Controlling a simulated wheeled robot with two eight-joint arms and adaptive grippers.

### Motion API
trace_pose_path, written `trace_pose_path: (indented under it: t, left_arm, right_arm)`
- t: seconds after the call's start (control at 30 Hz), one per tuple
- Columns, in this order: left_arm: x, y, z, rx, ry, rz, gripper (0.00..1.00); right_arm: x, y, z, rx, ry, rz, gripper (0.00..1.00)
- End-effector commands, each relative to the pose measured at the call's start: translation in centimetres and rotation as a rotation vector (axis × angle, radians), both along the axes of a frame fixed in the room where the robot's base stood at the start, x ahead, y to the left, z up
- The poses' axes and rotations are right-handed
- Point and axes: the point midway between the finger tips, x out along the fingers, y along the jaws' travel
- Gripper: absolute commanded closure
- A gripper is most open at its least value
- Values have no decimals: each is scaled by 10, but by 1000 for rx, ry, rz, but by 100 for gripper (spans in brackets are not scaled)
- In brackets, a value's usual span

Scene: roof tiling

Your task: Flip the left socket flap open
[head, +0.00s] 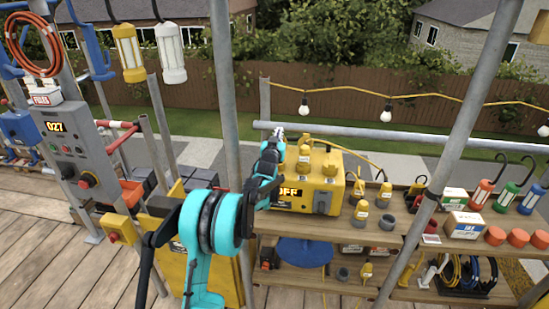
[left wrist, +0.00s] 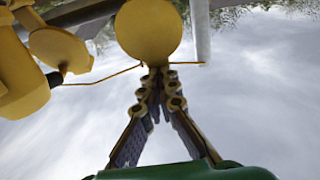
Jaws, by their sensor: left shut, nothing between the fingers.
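A yellow power box (head: 338,165) stands on the wooden shelf in the head view, with a display reading "OFF" partly covered by my arm. A grey socket flap (head: 323,202) shows on its front, right of the display. No left flap can be made out; my left arm covers the box's left side. My left gripper (head: 279,134) is beside the box's top left edge. In the left wrist view its fingers (left wrist: 160,72) meet at the tips, empty, just in front of or against a rounded yellow thing (left wrist: 148,30); contact is unclear. My right gripper is out of view.
Yellow plugs (head: 361,209) and grey caps stand right of the box. A white-and-green carton (head: 454,199) and orange caps (head: 517,238) sit farther right. A slanted grey pole (head: 452,140) crosses in front of the shelf; another pole (head: 225,95) rises left of the box.

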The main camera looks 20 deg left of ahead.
Motion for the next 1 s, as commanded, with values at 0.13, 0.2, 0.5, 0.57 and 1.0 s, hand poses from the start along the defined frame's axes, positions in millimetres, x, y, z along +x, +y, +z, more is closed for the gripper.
trace_pose_path:
  t: [0.13,0.2,0.5,0.57,1.0]
  left_arm:
    - [-26,0,-62,-65,268,37,100]
    - [-34,-3,-56,-66,264,35,100]
    - [-60,-9,-46,-68,259,34,100]
    - [-64,-10,-45,-68,260,35,100]
    - [-98,-17,-31,-66,260,37,100]
  right_arm:
    - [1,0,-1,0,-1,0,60]
    - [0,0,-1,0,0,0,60]
    - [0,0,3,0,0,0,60]
    - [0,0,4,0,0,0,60]
    - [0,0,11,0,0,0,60]
